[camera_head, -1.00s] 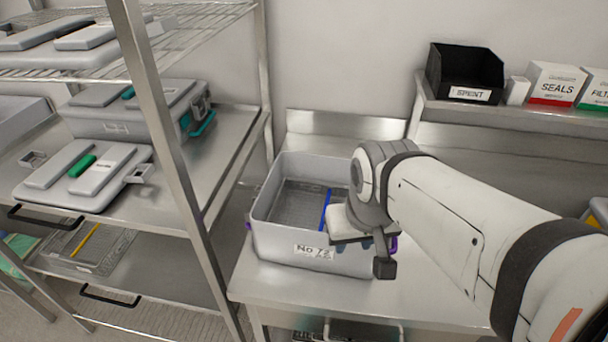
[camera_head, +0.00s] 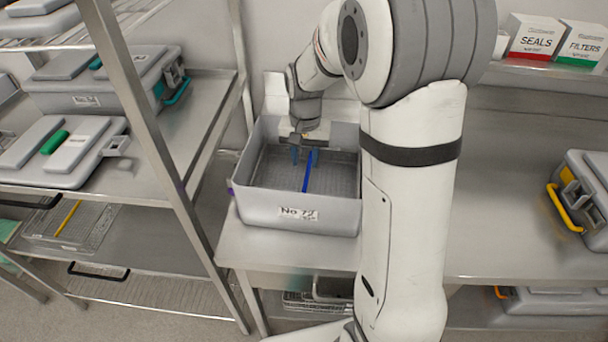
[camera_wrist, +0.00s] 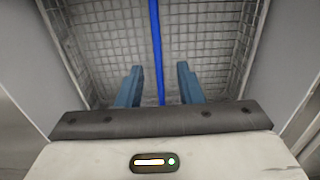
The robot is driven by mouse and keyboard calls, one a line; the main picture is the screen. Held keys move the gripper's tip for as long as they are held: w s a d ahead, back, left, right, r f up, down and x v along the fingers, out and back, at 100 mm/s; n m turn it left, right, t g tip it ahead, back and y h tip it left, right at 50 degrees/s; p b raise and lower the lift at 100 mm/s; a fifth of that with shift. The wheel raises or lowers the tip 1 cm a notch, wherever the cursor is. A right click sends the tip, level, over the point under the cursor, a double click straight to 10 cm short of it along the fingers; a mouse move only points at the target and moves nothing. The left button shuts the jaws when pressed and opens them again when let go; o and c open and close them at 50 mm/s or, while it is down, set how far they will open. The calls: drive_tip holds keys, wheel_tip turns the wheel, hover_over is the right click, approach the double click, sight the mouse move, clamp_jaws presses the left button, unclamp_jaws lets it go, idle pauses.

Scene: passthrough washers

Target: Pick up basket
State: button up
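The basket (camera_head: 335,178) is a grey wire mesh basket with a blue bar (camera_head: 309,172) across its middle. It sits inside a light grey bin (camera_head: 262,210) labelled "No 72" on the steel bench. In the wrist view the mesh (camera_wrist: 105,45) fills the bin, and the blue bar (camera_wrist: 158,50) runs away from me between the fingers. My gripper (camera_head: 304,157) points down into the bin, over the basket's far part. Its two blue fingers (camera_wrist: 159,85) are apart, one on each side of the bar, with nothing held. I cannot tell how far the fingertips are above the mesh.
A steel rack (camera_head: 160,130) with grey lidded cases (camera_head: 65,150) stands left. Another mesh basket with a yellow bar (camera_head: 68,218) lies on its lower shelf. A yellow-latched case (camera_head: 585,200) is at right. The bench (camera_head: 490,225) between is clear. Boxes (camera_head: 533,38) sit on the upper shelf.

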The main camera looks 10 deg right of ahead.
sight(306, 178)
drive_tip(key=f, duration=0.4)
drive_tip(key=f+p, duration=0.1)
drive_tip(key=f, duration=0.3)
drive_tip(key=shift+d+f, duration=0.2)
drive_tip(key=shift+f, duration=0.1)
drive_tip(key=shift+c, duration=0.2)
clamp_jaws()
drive_tip(key=shift+w, duration=0.1)
